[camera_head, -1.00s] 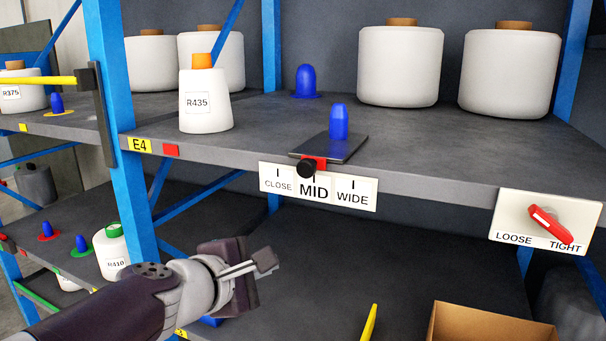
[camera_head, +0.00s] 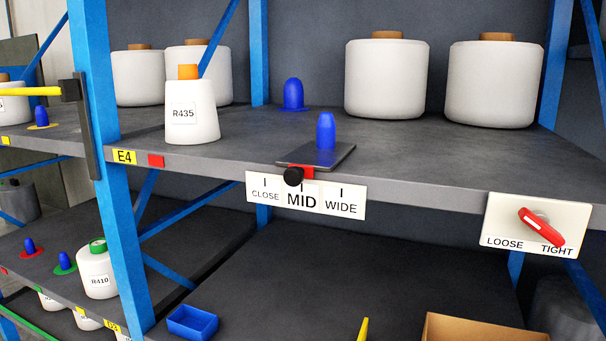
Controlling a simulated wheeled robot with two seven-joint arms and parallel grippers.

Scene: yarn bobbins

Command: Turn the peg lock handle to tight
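The peg lock handle is a red lever (camera_head: 541,227) on a white plate (camera_head: 500,226) at the right of the shelf's front edge. The plate reads LOOSE on the left and TIGHT on the right. The lever slants down to the right, its lower end at the word TIGHT. Neither of my grippers shows in the head view, and nothing touches the lever.
A black knob (camera_head: 293,176) sits at MID on the spacing plate (camera_head: 257,191), below a blue peg (camera_head: 326,131). A bobbin marked R435 (camera_head: 192,120) and large white bobbins (camera_head: 385,80) stand on the shelf. A blue tray (camera_head: 192,322) and a cardboard box (camera_head: 480,328) are below.

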